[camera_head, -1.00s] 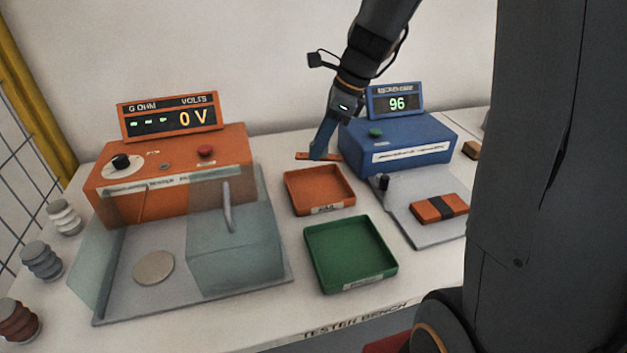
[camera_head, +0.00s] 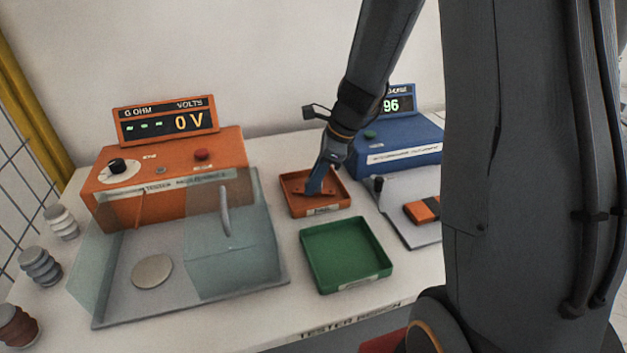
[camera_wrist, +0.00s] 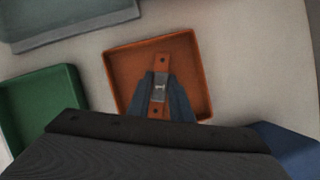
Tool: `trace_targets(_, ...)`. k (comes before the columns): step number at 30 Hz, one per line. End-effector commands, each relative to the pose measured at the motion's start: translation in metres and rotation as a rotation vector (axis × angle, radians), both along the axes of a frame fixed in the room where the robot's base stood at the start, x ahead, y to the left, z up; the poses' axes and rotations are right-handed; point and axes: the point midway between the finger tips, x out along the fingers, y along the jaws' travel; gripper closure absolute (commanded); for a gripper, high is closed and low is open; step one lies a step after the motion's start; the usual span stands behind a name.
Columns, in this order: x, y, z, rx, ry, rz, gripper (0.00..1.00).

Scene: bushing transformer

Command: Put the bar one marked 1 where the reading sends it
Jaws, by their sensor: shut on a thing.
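A copper-coloured bar (camera_wrist: 161,63) with a small hole near its end is between the fingers of my gripper (camera_wrist: 160,90). A grey band with a mark like a 1 shows on its middle. In the head view my gripper (camera_head: 315,188) points down into the orange tray (camera_head: 345,204), shut on the bar. The bar is over or inside the tray; I cannot tell whether it touches the floor. The green tray (camera_head: 385,270) is empty in front. The blue meter's display (camera_head: 393,105) reads 96, partly hidden by my arm.
The orange tester (camera_head: 170,170) showing 0 V stands at left, with a clear guard (camera_head: 235,240) over its plate. An orange block with a black band (camera_head: 422,212) lies on the blue meter's plate. Several ribbed bushings (camera_head: 40,265) line the left edge.

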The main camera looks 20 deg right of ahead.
Motion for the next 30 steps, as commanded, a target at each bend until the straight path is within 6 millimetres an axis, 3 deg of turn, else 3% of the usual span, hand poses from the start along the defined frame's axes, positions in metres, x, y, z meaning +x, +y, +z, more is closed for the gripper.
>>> trace_targets(5,0.0,0.0,-0.003,0.0,0.0,0.0,1.0)
trace_targets(6,0.0,0.0,-0.003,0.0,0.0,0.0,0.76)
trace_targets(9,0.0,0.0,-0.003,0.0,0.0,0.0,0.62)
trace_targets(21,0.0,-0.002,0.005,0.0,-0.002,0.0,0.62)
trace_targets(30,-0.006,-0.021,0.054,-0.002,-0.006,-0.003,0.62)
